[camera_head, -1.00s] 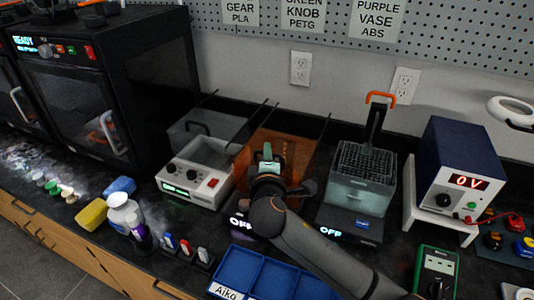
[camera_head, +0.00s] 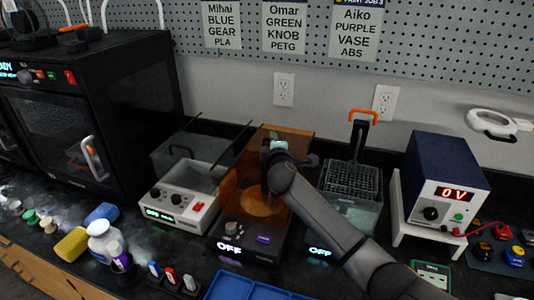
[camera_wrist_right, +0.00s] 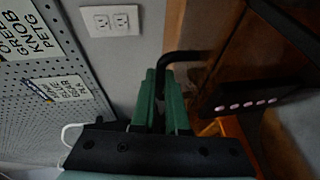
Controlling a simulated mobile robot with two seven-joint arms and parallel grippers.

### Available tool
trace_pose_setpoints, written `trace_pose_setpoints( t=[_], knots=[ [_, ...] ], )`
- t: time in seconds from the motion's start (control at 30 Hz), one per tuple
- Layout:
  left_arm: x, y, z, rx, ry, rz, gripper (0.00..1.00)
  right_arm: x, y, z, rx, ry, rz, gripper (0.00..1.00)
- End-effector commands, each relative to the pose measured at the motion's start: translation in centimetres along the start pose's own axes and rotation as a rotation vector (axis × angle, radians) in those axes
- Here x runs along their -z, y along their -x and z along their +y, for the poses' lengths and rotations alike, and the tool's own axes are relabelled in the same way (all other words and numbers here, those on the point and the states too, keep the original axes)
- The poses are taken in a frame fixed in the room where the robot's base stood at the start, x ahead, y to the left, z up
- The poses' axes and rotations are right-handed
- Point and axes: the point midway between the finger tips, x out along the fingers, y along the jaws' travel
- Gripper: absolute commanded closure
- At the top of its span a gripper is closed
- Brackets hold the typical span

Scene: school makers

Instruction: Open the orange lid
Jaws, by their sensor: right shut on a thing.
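The translucent orange lid (camera_head: 298,146) stands raised at the back of the dark middle machine (camera_head: 245,240) in the head view. The inside of this machine shows below the lid, with a round orange-lit plate (camera_head: 262,203). My right gripper (camera_head: 277,148) is up at the lid, and its arm hides part of it. In the right wrist view, the green fingers (camera_wrist_right: 165,100) are shut on the black handle (camera_wrist_right: 185,57), beside the brown-orange lid panel (camera_wrist_right: 225,50). The exact lid angle is hard to tell. My left gripper is not in view.
A grey-white machine (camera_head: 180,205) with a clear lid stands close on the left. A basket bath (camera_head: 350,195) with an orange-topped handle stands close on the right. A power supply (camera_head: 445,185) is farther right. A pegboard wall (camera_head: 430,60) rises behind.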

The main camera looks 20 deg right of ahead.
Motion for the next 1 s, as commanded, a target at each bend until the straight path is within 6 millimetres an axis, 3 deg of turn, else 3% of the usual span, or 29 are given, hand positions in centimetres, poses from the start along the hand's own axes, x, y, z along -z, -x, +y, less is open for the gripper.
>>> trace_pose_setpoints(
  t=[0.2, 0.57, 0.6, 0.7, 1.0],
  knots=[
    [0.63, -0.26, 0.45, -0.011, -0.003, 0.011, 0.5, -0.63, -1.4, 0.2, 0.002, -0.001, -0.002, 1.0],
    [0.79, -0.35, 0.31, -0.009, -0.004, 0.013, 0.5, -0.63, -1.5, 0.26, 0.002, 0.0, -0.001, 1.0],
    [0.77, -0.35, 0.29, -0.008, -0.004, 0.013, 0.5, -0.63, -1.5, 0.26, 0.002, 0.0, -0.001, 0.84],
    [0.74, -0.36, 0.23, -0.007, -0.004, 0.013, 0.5, -0.62, -1.49, 0.26, 0.002, 0.0, -0.001, 0.75],
    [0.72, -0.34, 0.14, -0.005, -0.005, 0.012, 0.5, -0.6, -1.32, 0.28, 0.001, 0.0, 0.0, 0.75]
  ],
)
